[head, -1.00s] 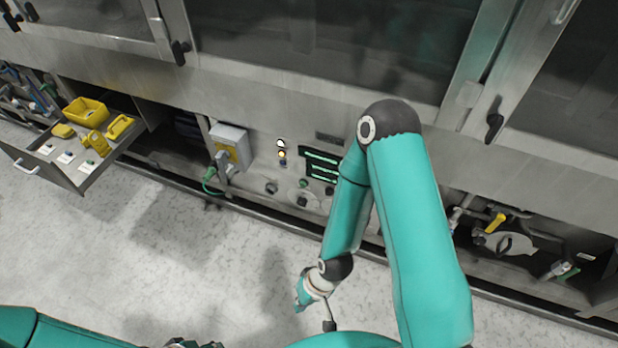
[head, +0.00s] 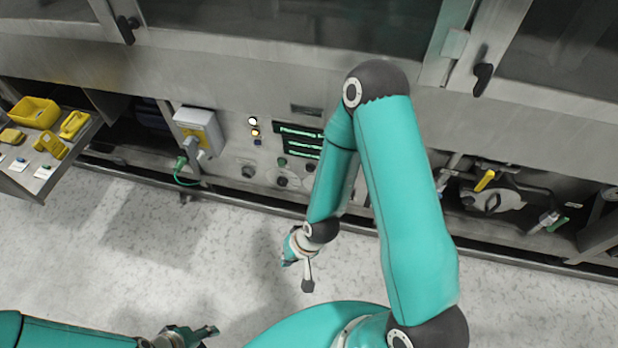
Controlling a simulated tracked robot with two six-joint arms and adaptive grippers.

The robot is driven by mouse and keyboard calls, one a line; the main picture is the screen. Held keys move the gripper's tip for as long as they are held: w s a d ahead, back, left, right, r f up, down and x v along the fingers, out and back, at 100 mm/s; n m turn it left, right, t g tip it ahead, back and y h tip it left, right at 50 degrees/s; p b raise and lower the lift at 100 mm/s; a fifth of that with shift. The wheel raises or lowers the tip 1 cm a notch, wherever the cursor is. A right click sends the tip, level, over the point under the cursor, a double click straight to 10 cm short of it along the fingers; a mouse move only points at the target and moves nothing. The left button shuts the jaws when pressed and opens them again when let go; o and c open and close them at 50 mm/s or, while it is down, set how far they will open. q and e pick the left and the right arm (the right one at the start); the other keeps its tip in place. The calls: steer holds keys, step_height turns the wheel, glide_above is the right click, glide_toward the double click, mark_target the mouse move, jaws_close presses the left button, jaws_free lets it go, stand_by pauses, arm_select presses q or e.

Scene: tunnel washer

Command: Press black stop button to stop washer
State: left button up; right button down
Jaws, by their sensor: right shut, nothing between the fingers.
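The washer's control panel (head: 232,158) is low on the steel front, left of my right forearm. It has a lit screen (head: 297,140), a green button (head: 282,162) and several dark round controls. One black round control (head: 282,181) sits below the green button; labels are too small to read, so I cannot tell which is the stop button. My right gripper (head: 303,272) is shut and empty, hanging over the floor in front of and below the panel, apart from it. My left gripper (head: 195,335) is at the bottom edge, far from the panel; its fingers are unclear.
A grey box (head: 197,122) with a plug and green cable stands left of the panel. A yellow-handled valve (head: 485,180) is at right. The pale floor (head: 140,240) is clear.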

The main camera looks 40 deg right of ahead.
mark_target(310, 169)
steer(key=w+d+f+m+t+h+b, duration=0.1)
steer(key=w+d+f+m+t+b, duration=0.3)
steer(key=w+f+b, duration=0.45)
steer(key=w+d+f+m+t+h+b, duration=0.15)
steer(key=w+d+f+m+b, duration=0.4)
steer(key=b, duration=0.55)
arm_select(q)
step_height(310, 169, down, 38)
steer(key=b, duration=1.6)
steer(key=shift+f, duration=0.25)
arm_select(e)
steer(key=w+d+f+m+t+h, duration=0.1)
steer(key=w+d+m+t+h, duration=0.2)
steer(key=w+d+m+t, duration=0.2)
steer(key=d+m, duration=0.3)
steer(key=m, duration=0.1)
steer(key=shift+w+d+f, duration=0.15)
steer(key=shift+w+f, duration=0.15)
steer(key=shift+f, duration=0.05)
arm_select(q)
steer(key=shift+r, duration=0.1)
arm_select(e)
steer(key=shift+w+d, duration=0.1)
